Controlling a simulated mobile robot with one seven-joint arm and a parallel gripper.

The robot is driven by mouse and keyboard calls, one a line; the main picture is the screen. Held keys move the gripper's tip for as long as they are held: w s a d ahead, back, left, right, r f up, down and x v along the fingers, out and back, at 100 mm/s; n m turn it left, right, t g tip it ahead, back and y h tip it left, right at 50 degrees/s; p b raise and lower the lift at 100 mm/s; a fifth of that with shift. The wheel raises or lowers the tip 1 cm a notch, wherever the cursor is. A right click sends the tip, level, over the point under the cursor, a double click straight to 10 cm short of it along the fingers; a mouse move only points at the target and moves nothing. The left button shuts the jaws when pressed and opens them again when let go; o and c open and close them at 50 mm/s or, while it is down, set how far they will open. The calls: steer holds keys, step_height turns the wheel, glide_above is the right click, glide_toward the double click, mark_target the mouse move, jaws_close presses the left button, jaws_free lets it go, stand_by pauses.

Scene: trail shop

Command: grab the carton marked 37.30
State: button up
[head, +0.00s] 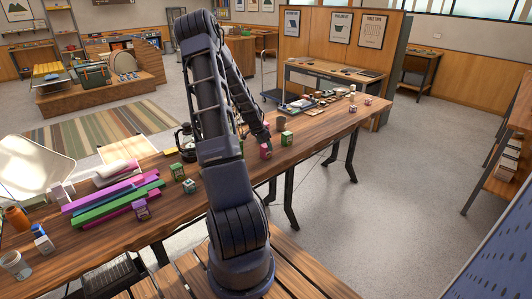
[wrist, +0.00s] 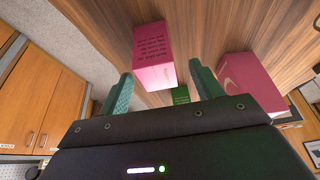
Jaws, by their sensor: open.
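My gripper (wrist: 160,70) is open, with its two green fingers apart. In the wrist view a pink carton (wrist: 153,50) with dark printed lines stands in the gap between the fingertips, a little beyond them. A second pink carton (wrist: 252,82) is right of the fingers, and a green carton (wrist: 180,95) shows partly behind the gripper's edge. In the head view my gripper (head: 264,138) is low over the table beside a pink carton (head: 265,151), with a green carton (head: 286,138) to its right. No marking of 37.30 is readable on any carton.
The long wooden table (head: 325,122) also bears more small cartons, such as a purple one (head: 141,210) and a green one (head: 189,186). A lantern (head: 186,146) and a cup (head: 280,123) stand near the arm. Long coloured boxes (head: 115,205) lie at the left.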

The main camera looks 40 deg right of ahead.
mark_target(265, 145)
steer(key=shift+x, duration=2)
steer(key=shift+s+a, duration=0.1)
steer(key=c, duration=1.1)
steer(key=shift+c, duration=0.2)
steer(key=shift+r, duration=0.15)
